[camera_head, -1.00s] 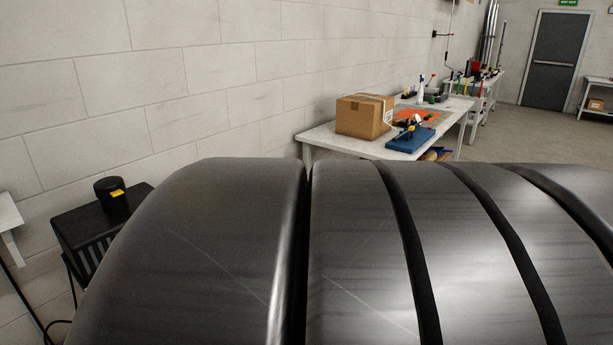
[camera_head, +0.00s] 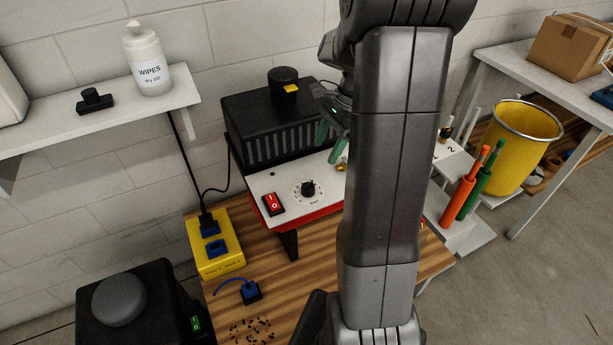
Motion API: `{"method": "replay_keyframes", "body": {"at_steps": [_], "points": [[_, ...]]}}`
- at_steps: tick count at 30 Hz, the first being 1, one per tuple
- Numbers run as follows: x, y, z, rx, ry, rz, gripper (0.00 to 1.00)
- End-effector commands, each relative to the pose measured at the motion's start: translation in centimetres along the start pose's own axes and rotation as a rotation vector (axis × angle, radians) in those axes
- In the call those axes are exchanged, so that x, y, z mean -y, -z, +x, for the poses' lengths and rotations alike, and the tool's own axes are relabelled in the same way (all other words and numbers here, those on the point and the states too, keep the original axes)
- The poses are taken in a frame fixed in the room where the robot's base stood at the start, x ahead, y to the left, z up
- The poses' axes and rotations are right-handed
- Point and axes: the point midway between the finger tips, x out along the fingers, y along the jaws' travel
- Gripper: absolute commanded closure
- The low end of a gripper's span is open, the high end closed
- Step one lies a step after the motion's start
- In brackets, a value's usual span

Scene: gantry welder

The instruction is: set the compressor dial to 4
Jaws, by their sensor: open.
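A black round dial (camera_head: 308,188) with a printed ring of marks sits on the white sloping panel (camera_head: 280,181) of a red-edged unit. The marks are too small to read, so I cannot tell its setting. My gripper (camera_head: 329,145), with green fingers, is open above and to the right of the dial, apart from it. My arm hides the panel's right end. No label here names the compressor.
A red rocker switch (camera_head: 273,204) is left of the dial. A black vented box (camera_head: 265,128) stands behind. A yellow socket box (camera_head: 215,245) is on the wooden bench (camera_head: 300,275). A shelf (camera_head: 100,118) holds a wipes bottle (camera_head: 149,62). Orange and green cylinders (camera_head: 465,185) stand right.

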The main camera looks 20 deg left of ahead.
Motion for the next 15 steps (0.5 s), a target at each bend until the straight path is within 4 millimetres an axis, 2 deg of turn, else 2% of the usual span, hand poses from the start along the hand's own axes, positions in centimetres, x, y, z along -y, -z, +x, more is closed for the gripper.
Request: {"method": "replay_keyframes", "body": {"at_steps": [9,15], "points": [[-0.2,-0.1,6.8,0.002,-0.006,-0.001,0.45],[-0.1,-0.1,10.2,0.002,-0.003,0.0,0.45]]}}
